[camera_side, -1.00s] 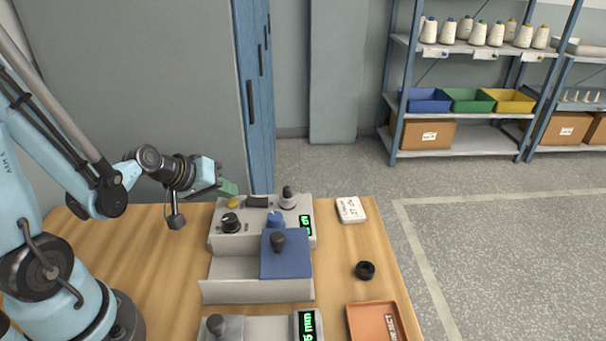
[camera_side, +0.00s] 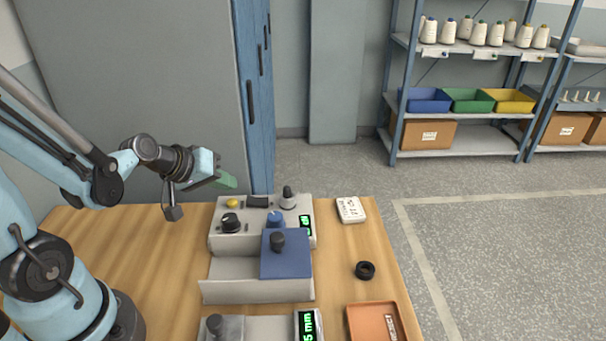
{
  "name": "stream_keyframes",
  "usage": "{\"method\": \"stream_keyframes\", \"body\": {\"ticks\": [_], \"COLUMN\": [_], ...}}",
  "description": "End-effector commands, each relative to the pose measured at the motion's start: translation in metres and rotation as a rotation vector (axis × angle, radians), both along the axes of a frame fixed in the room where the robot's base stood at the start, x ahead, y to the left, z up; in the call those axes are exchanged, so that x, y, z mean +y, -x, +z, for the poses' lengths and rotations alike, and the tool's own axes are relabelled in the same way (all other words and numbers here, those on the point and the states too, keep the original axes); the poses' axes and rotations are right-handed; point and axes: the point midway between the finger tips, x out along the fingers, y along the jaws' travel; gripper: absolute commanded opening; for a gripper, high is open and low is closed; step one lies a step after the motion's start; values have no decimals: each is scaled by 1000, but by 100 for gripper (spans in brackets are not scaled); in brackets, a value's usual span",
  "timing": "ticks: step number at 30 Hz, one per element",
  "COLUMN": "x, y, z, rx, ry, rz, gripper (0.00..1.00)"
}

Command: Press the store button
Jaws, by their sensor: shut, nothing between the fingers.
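A grey control box (camera_side: 225,243) stands on the table with a yellow button (camera_side: 232,203) at its back left corner. I cannot read any label that names the store button. The box also carries a black knob (camera_side: 230,222), a dark block (camera_side: 257,201), a black-topped knob (camera_side: 288,197), a blue knob (camera_side: 275,219) and a small green display (camera_side: 306,224). My gripper (camera_side: 228,182) is shut and empty, its green fingertips above the yellow button with a gap between them.
A blue plate (camera_side: 286,262) with a dark knob sits on the box's front. In front is a second device with a green display (camera_side: 308,326). Table left of the box is clear.

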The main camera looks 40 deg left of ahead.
Motion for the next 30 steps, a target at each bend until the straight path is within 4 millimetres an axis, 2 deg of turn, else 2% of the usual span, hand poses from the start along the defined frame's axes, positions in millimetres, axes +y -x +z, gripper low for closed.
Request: {"method": "stream_keyframes", "body": {"ticks": [13, 30], "x": [0, 0], "y": [1, 1], "z": [37, 39], "rx": [0, 0], "ry": [0, 0], "rz": [0, 0], "gripper": [0, 0]}}
